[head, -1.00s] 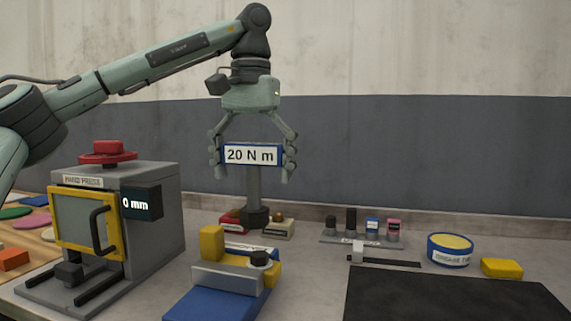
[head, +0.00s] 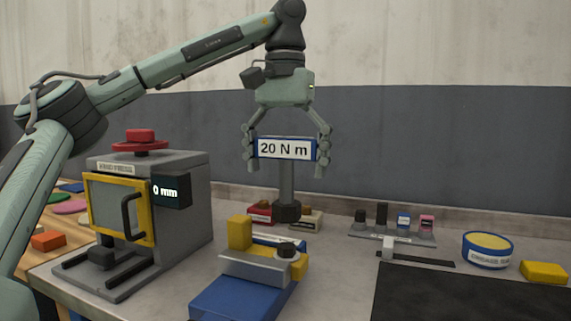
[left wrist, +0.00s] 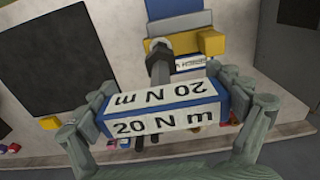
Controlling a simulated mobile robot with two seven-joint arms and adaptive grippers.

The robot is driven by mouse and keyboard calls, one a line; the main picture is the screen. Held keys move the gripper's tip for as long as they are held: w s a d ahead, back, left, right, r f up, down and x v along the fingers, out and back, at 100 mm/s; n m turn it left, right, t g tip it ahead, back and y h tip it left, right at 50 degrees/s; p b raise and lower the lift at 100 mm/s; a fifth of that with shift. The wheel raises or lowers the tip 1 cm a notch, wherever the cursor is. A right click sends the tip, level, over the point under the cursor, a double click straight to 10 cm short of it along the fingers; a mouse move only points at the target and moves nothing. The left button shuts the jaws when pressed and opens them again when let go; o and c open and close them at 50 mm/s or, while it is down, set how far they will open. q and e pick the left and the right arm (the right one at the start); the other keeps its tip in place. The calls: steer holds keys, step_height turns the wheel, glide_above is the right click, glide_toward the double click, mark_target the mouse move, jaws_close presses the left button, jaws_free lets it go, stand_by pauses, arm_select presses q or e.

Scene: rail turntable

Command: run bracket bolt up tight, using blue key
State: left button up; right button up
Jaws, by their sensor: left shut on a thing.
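My left gripper (head: 287,150) is shut on the blue key (head: 287,180), with a finger at each end of its handle. The handle is a blue bar labelled "20 N m"; its grey shaft hangs upright and ends in a dark socket. The key also shows in the left wrist view (left wrist: 165,112). The bracket bolt (head: 287,251) has a dark head and sits on the yellow bracket (head: 240,233), held in a grey and blue fixture (head: 238,300). In the head view the socket appears above the bolt, apart from it. My right gripper is out of view.
A grey press (head: 185,225) with a yellow-framed door stands left of the fixture. Red (head: 260,213) and beige (head: 308,219) boxes lie behind it. A rack of small parts (head: 392,238), a round tin (head: 487,250), a yellow block (head: 544,272) and a dark mat (head: 470,295) are at right.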

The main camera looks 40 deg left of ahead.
arm_select(q)
steer(key=shift+f, duration=0.5)
steer(key=shift+f+b, duration=0.45)
steer(key=shift+b, duration=0.05)
steer(key=n+p, duration=0.1)
steer(key=n, duration=0.2)
steer(key=shift+r+p, duration=0.15)
steer(key=shift+p, duration=0.2)
steer(key=shift+w+d+n, duration=0.1)
steer(key=shift+n, duration=0.8)
steer(key=shift+f+n, duration=0.2)
steer(key=shift+n, duration=0.7)
steer(key=n, duration=0.6)
steer(key=shift+w+d+n, duration=0.1)
steer(key=shift+w+n, duration=0.05)
steer(key=shift+n, duration=0.25)
steer(key=n, duration=0.5)
steer(key=shift+w, duration=0.15)
steer(key=n, duration=0.5)
steer(key=shift+w+n, duration=0.15)
steer(key=shift+n, duration=0.25)
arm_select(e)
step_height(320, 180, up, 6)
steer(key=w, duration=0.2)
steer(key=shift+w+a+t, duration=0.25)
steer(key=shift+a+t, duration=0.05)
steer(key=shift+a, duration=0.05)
